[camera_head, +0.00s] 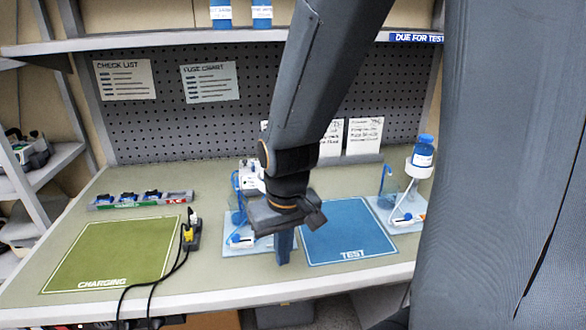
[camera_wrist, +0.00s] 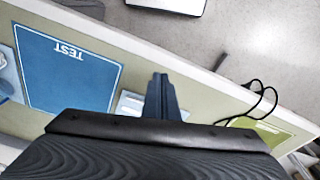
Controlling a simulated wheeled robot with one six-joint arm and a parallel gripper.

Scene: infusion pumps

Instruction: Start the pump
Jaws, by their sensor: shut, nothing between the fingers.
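A white device (camera_head: 250,176), which looks like a pump, stands at the middle of the bench with blue tubing beside it. My arm and gripper hide part of it, and I cannot make out any buttons. It rests at the back of a pale blue pad (camera_head: 232,249). My gripper (camera_head: 284,258) points down in front of it, over the front part of the bench, with its fingers together and empty. The fingers also show in the wrist view (camera_wrist: 160,85), above the bench near its front edge; the pale pad (camera_wrist: 128,104) shows beside them.
A blue TEST mat (camera_head: 348,232) lies right of my gripper. A tray (camera_head: 140,199) lies behind.

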